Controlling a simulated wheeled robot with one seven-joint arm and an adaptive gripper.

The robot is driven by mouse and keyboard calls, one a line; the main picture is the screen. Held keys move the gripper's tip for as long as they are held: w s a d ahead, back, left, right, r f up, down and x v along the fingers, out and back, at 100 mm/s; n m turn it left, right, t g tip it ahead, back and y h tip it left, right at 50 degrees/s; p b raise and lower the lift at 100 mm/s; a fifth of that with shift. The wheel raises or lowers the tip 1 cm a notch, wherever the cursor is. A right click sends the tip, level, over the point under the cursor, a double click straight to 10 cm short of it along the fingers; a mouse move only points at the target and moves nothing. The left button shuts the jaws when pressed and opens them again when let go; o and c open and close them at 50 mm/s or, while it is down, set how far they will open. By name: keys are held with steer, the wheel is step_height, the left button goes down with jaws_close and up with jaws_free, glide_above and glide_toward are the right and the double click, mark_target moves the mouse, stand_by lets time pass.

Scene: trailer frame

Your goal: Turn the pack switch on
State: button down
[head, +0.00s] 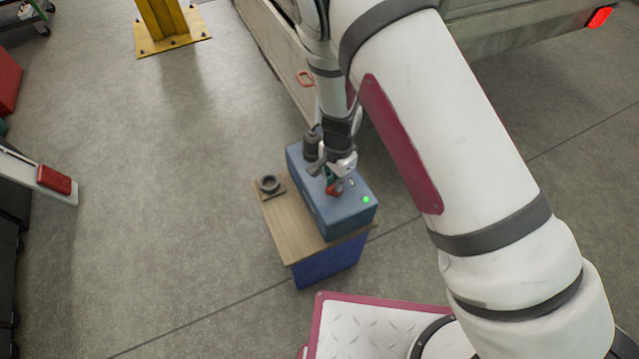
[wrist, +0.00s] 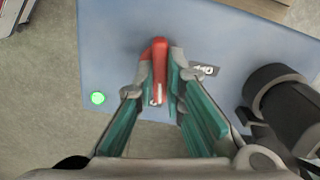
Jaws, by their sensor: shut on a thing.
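The pack (head: 345,211) is a blue-grey box on a small wooden-topped stand. Its switch is a red lever (wrist: 158,62), which also shows as a red spot under my gripper in the head view (head: 333,190). My gripper (wrist: 164,84) is over the pack's top, its teal-padded fingers shut on the red lever from both sides. A green light (wrist: 98,98) glows on the pack's top, and it also shows in the head view (head: 366,199). The lever's lower part is partly hidden between the fingers.
The stand (head: 290,232) has a wooden top and blue side. A yellow post base (head: 172,32) stands at the back left.

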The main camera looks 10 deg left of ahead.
steer(key=shift+m, duration=0.3)
steer(key=shift+m+p, duration=0.75)
steer(key=shift+m, duration=0.55)
steer(key=c, duration=1.6)
jaws_free()
steer(key=shift+o, duration=0.2)
steer(key=shift+r, duration=0.1)
steer(key=shift+r+p, duration=2.2)
steer(key=shift+r, duration=0.7)
